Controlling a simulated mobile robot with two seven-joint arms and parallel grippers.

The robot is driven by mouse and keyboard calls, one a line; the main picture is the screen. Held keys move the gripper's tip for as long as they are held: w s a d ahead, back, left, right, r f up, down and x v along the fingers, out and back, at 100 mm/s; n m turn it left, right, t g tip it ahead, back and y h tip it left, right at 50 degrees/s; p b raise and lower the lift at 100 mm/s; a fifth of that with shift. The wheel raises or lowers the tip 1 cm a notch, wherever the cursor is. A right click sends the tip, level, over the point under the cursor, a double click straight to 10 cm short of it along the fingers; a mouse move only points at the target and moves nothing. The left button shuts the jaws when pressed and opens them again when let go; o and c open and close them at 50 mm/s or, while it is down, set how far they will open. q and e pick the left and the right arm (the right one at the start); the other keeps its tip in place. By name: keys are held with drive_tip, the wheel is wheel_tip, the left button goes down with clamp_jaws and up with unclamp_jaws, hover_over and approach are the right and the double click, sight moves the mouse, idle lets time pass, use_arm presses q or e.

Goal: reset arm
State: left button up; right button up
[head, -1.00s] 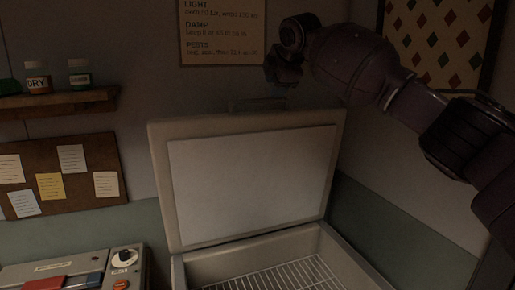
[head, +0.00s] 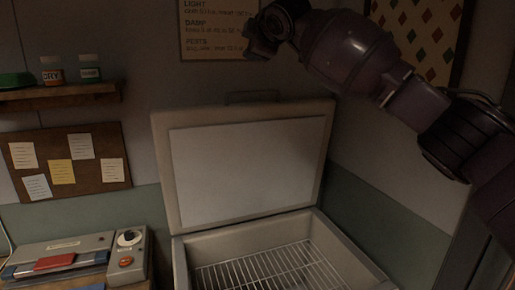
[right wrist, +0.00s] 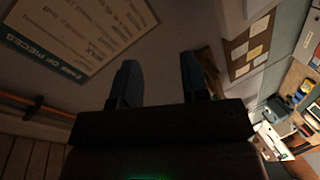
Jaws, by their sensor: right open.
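My right arm comes in from the right in the head view and is raised in front of the wall. Its gripper end (head: 262,32) is at the top, above the open chest. The right wrist view shows its two fingers (right wrist: 158,85) spread apart with nothing between them. My left arm and gripper are in neither view.
An open chest (head: 180,262) with a wire rack (head: 265,272) inside stands below, its lid (head: 245,170) leaning up. A device with a dial (head: 127,262) is at lower left. A shelf with jars (head: 60,94) and a corkboard (head: 110,143) are on the wall.

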drive_tip(key=s+f+m+t+y, duration=0.2)
drive_tip(key=s+f+m+y, duration=0.15)
drive_tip(key=f, duration=1.25)
drive_tip(key=s+d+f+m+t+h, duration=0.1)
drive_tip(key=s+d+f+m, duration=0.2)
drive_tip(key=f, duration=0.4)
drive_tip(key=s+d+f+m+h, duration=0.1)
drive_tip(key=s+d+f+m, duration=0.15)
drive_tip(key=d+f, duration=0.35)
drive_tip(key=s+d+f+m+t, duration=0.1)
drive_tip(key=s+d+f+m, duration=0.15)
drive_tip(key=f, duration=0.65)
drive_tip(key=s+d+f+m+g+h, duration=0.2)
drive_tip(key=s+d+f, duration=0.3)
drive_tip(key=s+f, duration=0.5)
drive_tip(key=s+d+f+m+g+h, duration=0.1)
drive_tip(key=s+d+f+m+h, duration=0.1)
drive_tip(key=s+d+f, duration=0.4)
drive_tip(key=s+d+f+m+g+h, duration=0.2)
drive_tip(key=s+d+f+h, duration=0.2)
drive_tip(key=s+f, duration=1.2)
drive_tip(key=shift+s+d+g, duration=0.3)
drive_tip(key=shift+s+d, duration=0.45)
drive_tip(key=shift+d, duration=0.25)
